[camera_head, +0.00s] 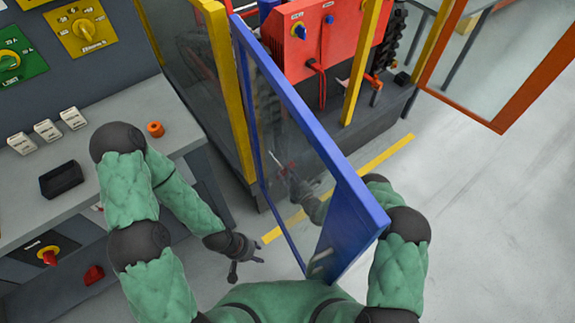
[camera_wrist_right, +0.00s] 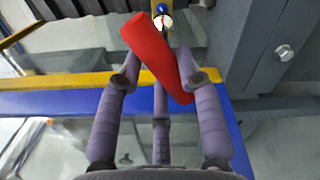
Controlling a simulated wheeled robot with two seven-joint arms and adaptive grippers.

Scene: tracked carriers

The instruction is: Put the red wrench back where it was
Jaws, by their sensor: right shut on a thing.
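The red wrench (camera_wrist_right: 150,48) shows in the right wrist view as a red handle slanting across my right gripper (camera_wrist_right: 161,80), whose fingers are shut on it. The wrench's far end is hard to make out. My left gripper (camera_head: 246,266) hangs empty, fingers apart, between the bench and the door.
The blue-framed door (camera_head: 345,185) stands open between my arms. Yellow posts (camera_head: 232,85) and a red machine (camera_head: 325,40) are behind it. An orange-framed door (camera_head: 505,108) is at right. The grey bench (camera_head: 45,210) holds a black tray (camera_head: 61,180). Floor at right is clear.

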